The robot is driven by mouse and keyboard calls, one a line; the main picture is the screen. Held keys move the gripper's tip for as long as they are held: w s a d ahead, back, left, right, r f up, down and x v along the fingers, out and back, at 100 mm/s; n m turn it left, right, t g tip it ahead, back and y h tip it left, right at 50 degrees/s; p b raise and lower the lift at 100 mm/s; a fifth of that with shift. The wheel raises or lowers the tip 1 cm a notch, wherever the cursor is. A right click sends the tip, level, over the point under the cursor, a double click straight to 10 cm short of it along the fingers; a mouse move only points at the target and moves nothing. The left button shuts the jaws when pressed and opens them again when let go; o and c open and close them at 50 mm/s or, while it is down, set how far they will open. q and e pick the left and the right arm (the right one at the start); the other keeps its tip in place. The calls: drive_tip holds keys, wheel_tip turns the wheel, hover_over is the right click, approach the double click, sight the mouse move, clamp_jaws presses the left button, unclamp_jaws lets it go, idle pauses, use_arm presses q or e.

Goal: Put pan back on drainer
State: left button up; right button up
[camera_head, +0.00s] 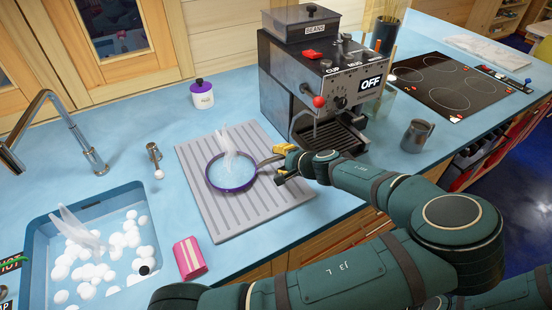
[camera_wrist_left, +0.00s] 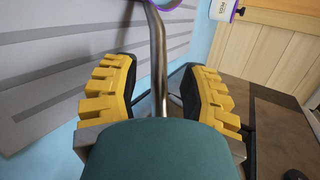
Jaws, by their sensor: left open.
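The pan (camera_head: 232,174) has a purple rim and rests on the grey ribbed drainer (camera_head: 198,205). A whitish translucent wisp rises from its inside. Its metal handle (camera_head: 268,161) points right, towards my left gripper (camera_head: 282,164). That gripper has yellow fingertips and is open, at the handle's end by the drainer's right side. In the left wrist view, the grey handle (camera_wrist_left: 158,60) runs between the two spread fingers (camera_wrist_left: 160,88), with gaps on both sides. The drainer also shows there (camera_wrist_left: 45,75). My right gripper is not in view.
A coffee machine (camera_head: 315,75) stands close behind my left gripper. A metal jug (camera_head: 416,135) and a hob (camera_head: 450,85) are to the right. A sink (camera_head: 45,240) with white bubbles, a pink sponge (camera_head: 189,258) and a small lidded pot (camera_head: 202,97) are around the left side.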

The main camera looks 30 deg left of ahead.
use_arm(q)
drive_tip(key=v, duration=0.8)
drive_tip(key=shift+d+r, duration=0.1)
drive_tip(key=shift+d, duration=0.1)
